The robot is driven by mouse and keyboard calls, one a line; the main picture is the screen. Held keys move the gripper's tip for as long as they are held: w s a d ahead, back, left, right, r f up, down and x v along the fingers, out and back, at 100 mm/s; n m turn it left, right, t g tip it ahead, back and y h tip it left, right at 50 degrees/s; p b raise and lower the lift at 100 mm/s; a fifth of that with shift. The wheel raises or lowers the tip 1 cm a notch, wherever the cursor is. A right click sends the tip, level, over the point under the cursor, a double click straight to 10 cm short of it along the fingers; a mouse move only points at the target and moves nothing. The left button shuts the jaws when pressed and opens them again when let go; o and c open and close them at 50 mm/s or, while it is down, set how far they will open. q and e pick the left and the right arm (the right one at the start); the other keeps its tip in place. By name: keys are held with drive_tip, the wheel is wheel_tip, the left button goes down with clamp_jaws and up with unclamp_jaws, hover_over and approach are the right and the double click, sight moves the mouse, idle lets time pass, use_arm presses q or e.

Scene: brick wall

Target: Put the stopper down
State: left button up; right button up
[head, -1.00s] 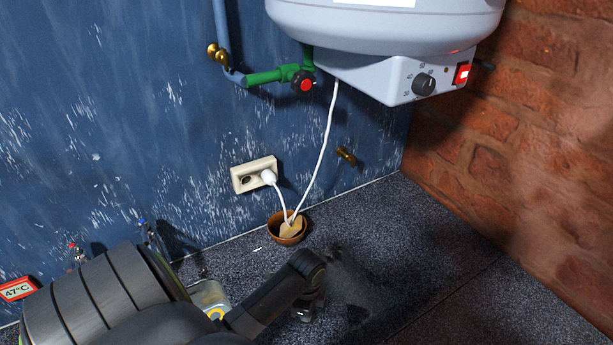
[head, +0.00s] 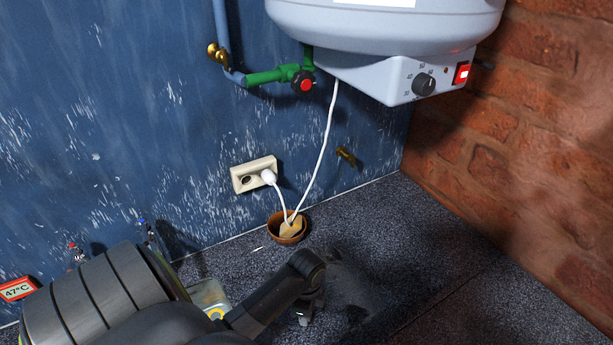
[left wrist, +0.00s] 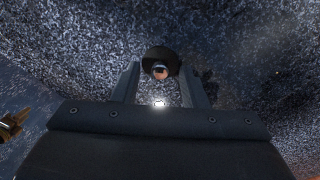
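The stopper (left wrist: 160,57) is a dark, round piece with a copper-coloured centre, in the left wrist view. It sits between the fingertips of my left gripper (left wrist: 160,72), which appears shut on it. The speckled dark floor is behind it; I cannot tell whether it touches the floor. In the head view my left gripper (head: 307,312) points down over the floor, partly hidden by its own wrist, and the stopper cannot be made out there. My right gripper is not in view.
A brown pot (head: 287,227) with a white cable dipping into it stands by the blue wall, below a socket (head: 254,175). A boiler (head: 390,40) hangs above. A glass container (head: 208,295) is partly behind my arm. Floor at right (head: 430,240) is clear.

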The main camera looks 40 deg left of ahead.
use_arm(q)
wheel_tip(320, 180, up, 12)
idle(0.4)
drive_tip(key=shift+f, duration=0.15)
idle(0.4)
